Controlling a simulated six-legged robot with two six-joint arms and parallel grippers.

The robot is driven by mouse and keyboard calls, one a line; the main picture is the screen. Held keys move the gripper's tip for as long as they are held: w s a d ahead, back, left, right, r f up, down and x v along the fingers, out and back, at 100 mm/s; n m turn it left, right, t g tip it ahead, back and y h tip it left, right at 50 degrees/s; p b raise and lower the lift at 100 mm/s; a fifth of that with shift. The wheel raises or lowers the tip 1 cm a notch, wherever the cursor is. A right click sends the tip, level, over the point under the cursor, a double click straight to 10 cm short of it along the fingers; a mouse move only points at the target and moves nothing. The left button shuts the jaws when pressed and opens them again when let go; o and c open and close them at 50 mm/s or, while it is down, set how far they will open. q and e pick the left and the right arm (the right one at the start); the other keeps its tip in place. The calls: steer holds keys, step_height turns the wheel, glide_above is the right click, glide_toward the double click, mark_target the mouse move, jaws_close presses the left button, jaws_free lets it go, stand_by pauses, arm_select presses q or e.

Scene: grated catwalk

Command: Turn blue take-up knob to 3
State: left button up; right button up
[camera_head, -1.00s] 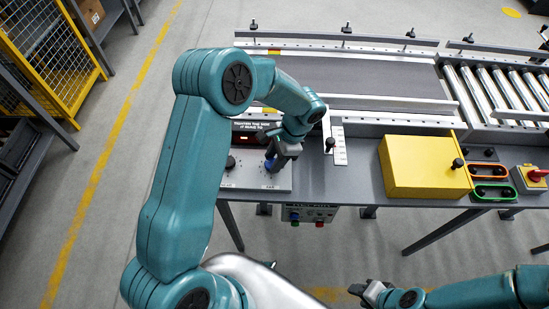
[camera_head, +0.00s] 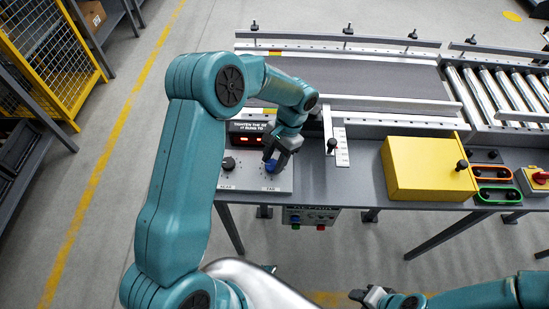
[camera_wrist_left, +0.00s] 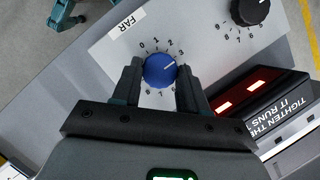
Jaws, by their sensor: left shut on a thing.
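The blue knob (camera_wrist_left: 160,70) sits on a light panel (camera_wrist_left: 105,48) by the FAR label, inside a ring of printed numbers. Its white pointer line aims to the upper right in the left wrist view, roughly toward the 3. My left gripper (camera_wrist_left: 160,85) is shut on the blue knob, one finger on each side. In the head view the knob (camera_head: 270,167) shows below my left gripper (camera_head: 274,160). My right gripper (camera_head: 369,296) is at the bottom of the head view, away from the panel; its jaw state is unclear.
A black knob (camera_head: 228,163) stands left of the blue one. A red-lit display (camera_head: 247,138) is behind the panel. To the right are a small upright lever (camera_head: 332,145), a yellow box (camera_head: 428,168) and a red switch (camera_head: 540,177). The conveyor belt (camera_head: 360,80) runs behind.

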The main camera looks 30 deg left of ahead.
arm_select(q)
steer(key=o, duration=1.1)
steer(key=shift+c, duration=0.2)
steer(key=v, duration=1.6)
steer(key=shift+r+p, duration=0.2)
steer(key=shift+p, duration=0.2)
